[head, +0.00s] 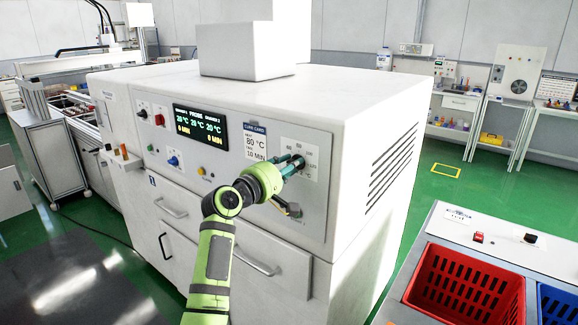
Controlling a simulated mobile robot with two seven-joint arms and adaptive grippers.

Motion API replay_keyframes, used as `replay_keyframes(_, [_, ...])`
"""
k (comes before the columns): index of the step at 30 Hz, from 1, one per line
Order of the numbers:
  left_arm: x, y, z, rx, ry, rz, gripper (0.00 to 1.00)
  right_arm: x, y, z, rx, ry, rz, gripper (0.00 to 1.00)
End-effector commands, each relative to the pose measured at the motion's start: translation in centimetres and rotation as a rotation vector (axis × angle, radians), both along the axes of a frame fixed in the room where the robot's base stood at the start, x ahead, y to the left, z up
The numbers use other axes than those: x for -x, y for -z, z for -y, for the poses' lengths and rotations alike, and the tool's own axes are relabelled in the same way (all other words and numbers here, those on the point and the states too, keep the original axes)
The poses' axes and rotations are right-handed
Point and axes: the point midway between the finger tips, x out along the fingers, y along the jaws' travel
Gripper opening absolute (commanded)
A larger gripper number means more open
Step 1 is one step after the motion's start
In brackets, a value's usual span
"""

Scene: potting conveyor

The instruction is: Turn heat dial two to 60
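The heat dial's white scale plate (311,150) is on the right part of the oven's front panel, with small numbers I can only partly read. My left gripper (292,165) is at this plate, its teal fingers pointing at the panel. The fingers and green wrist hide the dial knob, so I cannot tell its setting or whether the fingers are closed on it. The display (201,130) reads 20 °C three times and 0 MIN twice. My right gripper is not in view.
A cure card (255,142) reads 80 °C, 10 MIN. A blue knob (173,161), red knob (159,120) and yellow button (201,171) sit left on the panel. Drawer handles (258,258) are below. A red crate (466,285) stands lower right.

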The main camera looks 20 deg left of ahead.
Motion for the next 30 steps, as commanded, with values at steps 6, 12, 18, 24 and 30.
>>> replay_keyframes(6, [0.0, 0.0, 0.0, 0.000, 0.000, -0.001, 0.00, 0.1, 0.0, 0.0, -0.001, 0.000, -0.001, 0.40])
replay_keyframes(12, [0.0, 0.1, -0.1, -0.020, -0.001, 0.006, 0.00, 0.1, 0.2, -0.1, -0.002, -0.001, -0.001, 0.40])
replay_keyframes(18, [0.0, 0.2, 0.0, -0.104, -0.001, 0.037, 0.00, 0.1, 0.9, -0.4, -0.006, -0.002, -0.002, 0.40])
replay_keyframes(24, [0.1, 0.3, 0.0, -0.248, -0.001, 0.088, 0.00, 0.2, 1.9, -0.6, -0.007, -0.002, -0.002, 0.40])
replay_keyframes(30, [0.1, 0.3, 0.1, -0.410, -0.001, 0.147, 0.00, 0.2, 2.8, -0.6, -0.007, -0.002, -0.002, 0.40])
